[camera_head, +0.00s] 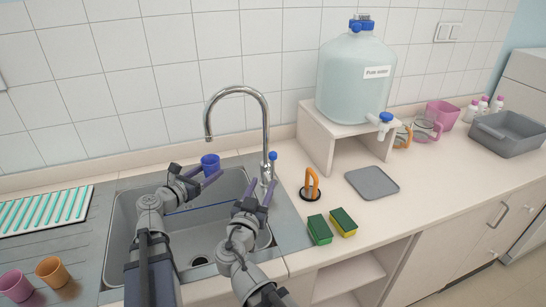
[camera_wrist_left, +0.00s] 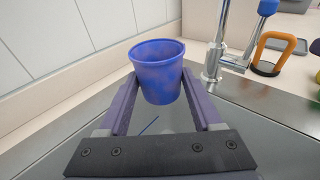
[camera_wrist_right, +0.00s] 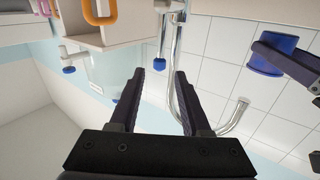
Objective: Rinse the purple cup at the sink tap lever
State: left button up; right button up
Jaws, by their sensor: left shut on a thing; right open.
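My left gripper (camera_head: 200,176) is shut on a blue cup with faint purple blotches (camera_head: 210,162). My right gripper (camera_head: 260,189) is open and empty, just in front of the tap base and lever.
Pink (camera_head: 14,284) and orange (camera_head: 53,270) cups stand left of the sink, near a striped rack (camera_head: 45,212). An orange-handled object (camera_head: 312,186), two sponges (camera_head: 319,229) and a grey mat (camera_head: 372,182) lie right. A water jug (camera_head: 355,75) stands on a raised shelf.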

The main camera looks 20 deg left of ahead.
aim_at(272, 162)
jog(key=w, duration=1.2)
jog(key=shift+a, duration=0.1)
grip_shut()
jog(key=shift+w+r, duration=0.1)
jog(key=shift+r, duration=0.05)
dwell(1.1)
